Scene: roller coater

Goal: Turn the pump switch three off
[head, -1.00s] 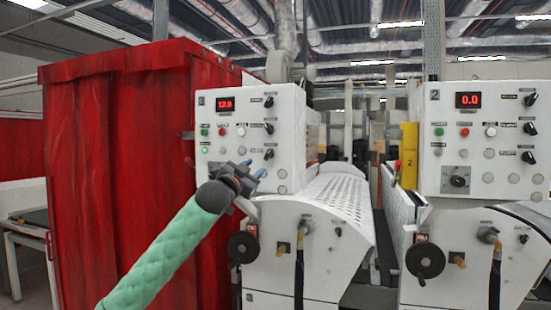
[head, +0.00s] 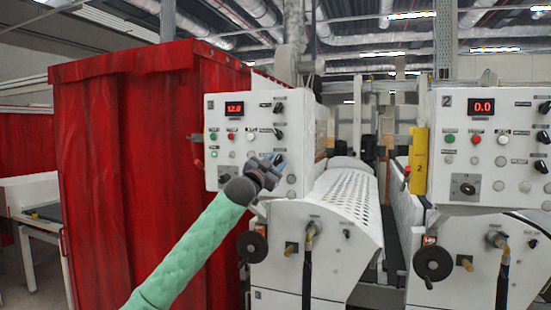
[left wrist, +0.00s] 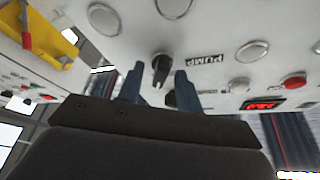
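The left machine's white control panel (head: 222,170) has a column of black rotary knobs on its right side, including a top knob (head: 279,107) and a middle knob (head: 279,133). My left gripper (head: 277,161) is at the bottom of this column and covers the lowest knob. In the left wrist view a black knob (left wrist: 161,68) beside a "PUMP" label (left wrist: 205,59) shows between the two blue fingertips of the open gripper (left wrist: 158,80). I cannot tell whether the fingers touch the knob. My right gripper is not in view.
A red curtain (head: 130,180) hangs left of the panel. A black handwheel (head: 252,247) and a perforated white cover (head: 340,200) are below it. A second machine panel (head: 480,150) stands to the right, with a yellow plate (head: 419,160) at its edge.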

